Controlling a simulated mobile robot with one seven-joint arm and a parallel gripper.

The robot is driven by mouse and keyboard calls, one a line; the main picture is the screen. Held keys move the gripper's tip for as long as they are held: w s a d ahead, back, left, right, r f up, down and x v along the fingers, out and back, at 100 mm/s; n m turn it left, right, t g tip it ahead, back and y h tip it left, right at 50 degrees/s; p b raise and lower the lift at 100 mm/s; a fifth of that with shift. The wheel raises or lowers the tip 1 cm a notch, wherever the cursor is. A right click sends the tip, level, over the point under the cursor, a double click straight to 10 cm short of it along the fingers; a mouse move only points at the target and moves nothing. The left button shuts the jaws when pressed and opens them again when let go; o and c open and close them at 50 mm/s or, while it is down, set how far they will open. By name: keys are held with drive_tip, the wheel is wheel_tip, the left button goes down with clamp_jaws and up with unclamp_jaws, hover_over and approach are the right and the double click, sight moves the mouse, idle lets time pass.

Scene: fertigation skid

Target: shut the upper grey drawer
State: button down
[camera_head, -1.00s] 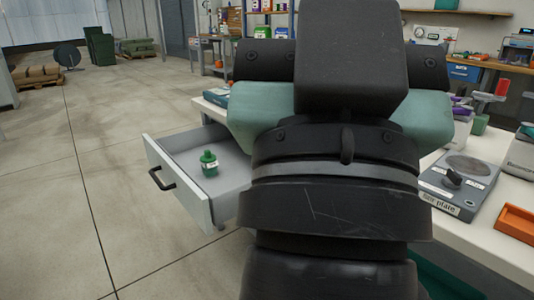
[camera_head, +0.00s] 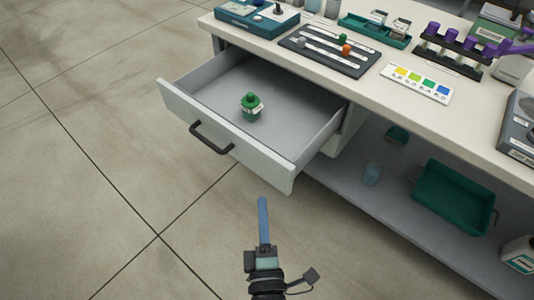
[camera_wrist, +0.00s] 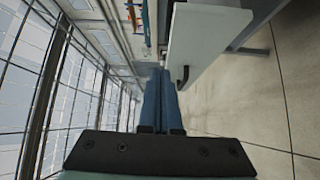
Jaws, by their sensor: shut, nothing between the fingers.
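The upper grey drawer (camera_head: 225,140) stands pulled out from under the bench at the upper left of the head view. A dark bar handle (camera_head: 211,138) is on its pale front panel. I see no contact.
The bench top (camera_head: 375,100) holds a dark slotted board (camera_head: 328,49), a colour card (camera_head: 416,83) and a rack with purple caps (camera_head: 452,50). Open floor lies to the left.

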drive_tip(key=s+f, duration=0.1)
drive_tip(key=b, duration=0.1)
approach(266, 155)
drive_tip(key=w+a, duration=0.2)
drive_tip(key=a, duration=0.1)
drive_tip(key=shift+n, duration=0.3)
drive_tip(key=shift+w+d+r+p, duration=0.1)
drive_tip(key=shift+w+d+p, duration=0.2)
drive_tip(key=shift+w, duration=0.35)
drive_tip(key=shift+w+d+r+p, duration=0.1)
drive_tip(key=shift+w+d, duration=0.35)
drive_tip(key=shift+w, duration=0.2)
drive_tip(key=shift+w+d+r+p, duration=0.15)
drive_tip(key=shift+w+d, duration=0.2)
drive_tip(key=shift+w, duration=0.25)
drive_tip(key=shift+w+d+f, duration=0.1)
